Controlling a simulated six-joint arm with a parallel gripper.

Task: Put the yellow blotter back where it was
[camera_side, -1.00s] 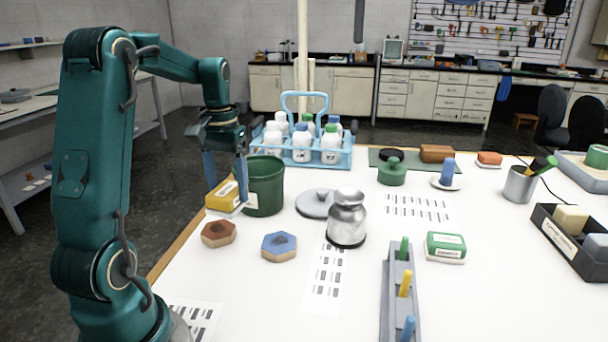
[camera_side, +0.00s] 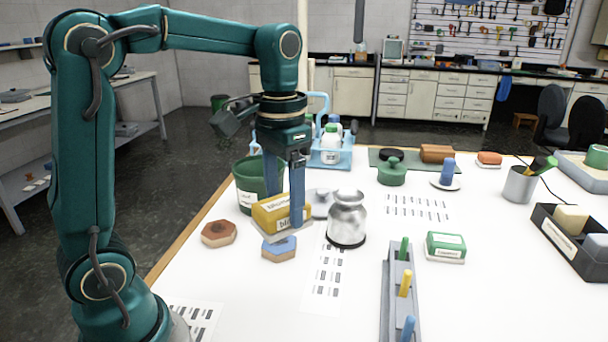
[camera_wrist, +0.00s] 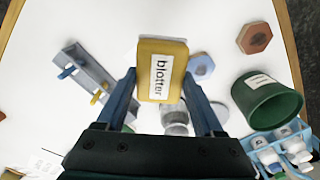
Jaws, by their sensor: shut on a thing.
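The yellow blotter (camera_side: 278,212) is a yellow block with a white label and a pale base. My gripper (camera_side: 285,222) is shut on it. In the side view the blotter is in front of the green bin and just behind the blue hexagonal block.
A green bin (camera_side: 246,190), a blue hexagon (camera_side: 279,249), a brown hexagon (camera_side: 218,233) and a metal jar (camera_side: 346,220) stand close by. A grey rack (camera_side: 390,305) with coloured pegs and a green labelled block (camera_side: 446,244) lie to the right. A blue bottle carrier (camera_side: 328,157) stands behind.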

